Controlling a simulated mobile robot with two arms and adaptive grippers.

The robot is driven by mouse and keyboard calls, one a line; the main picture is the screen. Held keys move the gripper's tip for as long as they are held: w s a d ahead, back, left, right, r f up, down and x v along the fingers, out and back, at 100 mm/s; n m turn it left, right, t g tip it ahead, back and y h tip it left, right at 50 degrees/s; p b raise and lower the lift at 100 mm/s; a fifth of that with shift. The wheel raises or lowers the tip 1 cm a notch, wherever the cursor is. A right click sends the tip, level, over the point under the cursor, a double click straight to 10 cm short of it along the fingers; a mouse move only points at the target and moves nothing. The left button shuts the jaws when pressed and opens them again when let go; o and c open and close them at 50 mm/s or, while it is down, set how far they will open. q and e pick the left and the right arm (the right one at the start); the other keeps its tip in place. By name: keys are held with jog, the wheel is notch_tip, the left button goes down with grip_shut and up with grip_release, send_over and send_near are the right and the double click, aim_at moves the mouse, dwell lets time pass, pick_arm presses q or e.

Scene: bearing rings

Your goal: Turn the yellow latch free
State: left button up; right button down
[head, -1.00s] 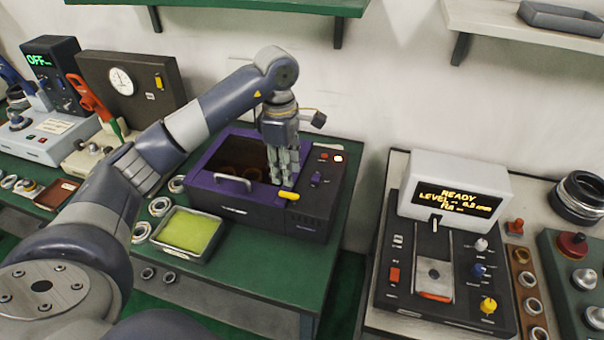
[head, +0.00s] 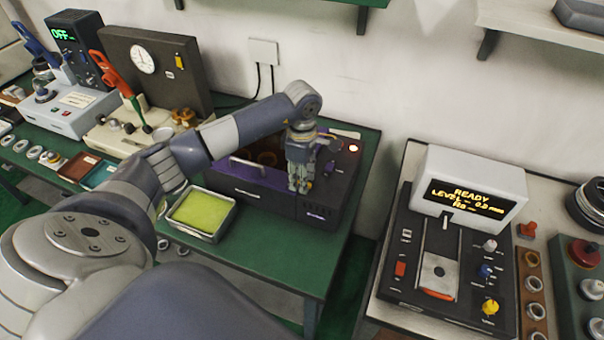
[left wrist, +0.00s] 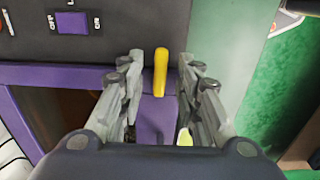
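The yellow latch (left wrist: 161,72) shows in the left wrist view as a short bar, its long side running up and down in the picture, at the edge of the purple lid (left wrist: 155,118). My left gripper (left wrist: 160,85) is open, with one finger on each side of the latch and a visible gap to both. In the head view my left gripper (head: 299,190) points down at the front right of the dark machine (head: 252,200) with the purple lid, and it hides the latch there. My right gripper is not in view.
A purple OFF/ON switch (left wrist: 71,23) sits near the latch. A metal tray with a yellow-green pad (head: 203,212) stands in front of the machine on the green bench (head: 270,245). A panel with a READY display (head: 465,199) stands on a separate table to the right.

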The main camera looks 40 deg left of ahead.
pick_arm(q)
jog(key=shift+f, duration=0.1)
jog(key=c, duration=0.7)
grip_shut()
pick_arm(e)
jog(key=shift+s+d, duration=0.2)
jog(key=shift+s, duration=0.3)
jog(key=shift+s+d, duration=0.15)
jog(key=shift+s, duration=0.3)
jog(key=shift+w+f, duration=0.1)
